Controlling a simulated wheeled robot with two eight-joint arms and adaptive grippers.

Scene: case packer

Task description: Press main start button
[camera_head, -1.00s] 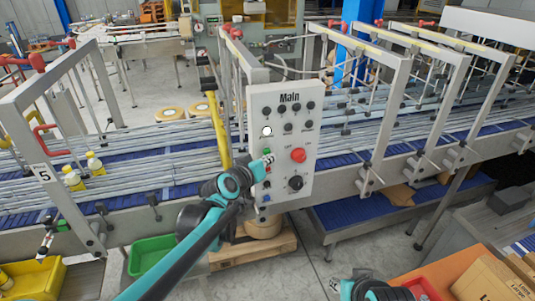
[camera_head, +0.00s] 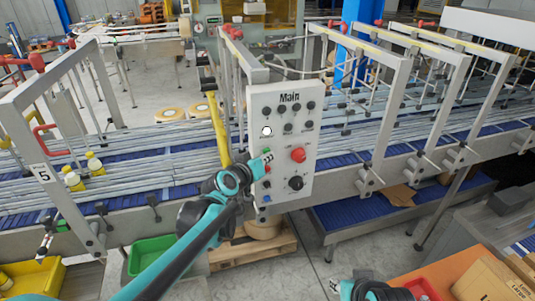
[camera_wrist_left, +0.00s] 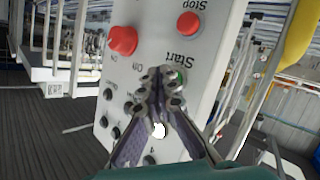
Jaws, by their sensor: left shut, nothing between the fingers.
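The grey control panel marked "Main" (camera_head: 283,115) stands upright at the front of the conveyor. My left gripper (camera_head: 266,156) is shut and empty, its fingertips at the panel's left side. In the left wrist view the panel is upside down, and the green button marked Start (camera_wrist_left: 180,77) shows partly behind the shut fingertips (camera_wrist_left: 160,72). Whether the tips touch it, I cannot tell. A red Stop button (camera_wrist_left: 189,24) is close by. My right gripper (camera_head: 336,287) is at the bottom edge, and its fingers are too small to read.
A large red knob (camera_head: 298,155) and a black rotary switch (camera_head: 296,183) sit on the panel, right of my left gripper. The conveyor (camera_head: 130,150) runs behind, with yellow bottles (camera_head: 95,164) at left. A green bin (camera_head: 150,255) stands below.

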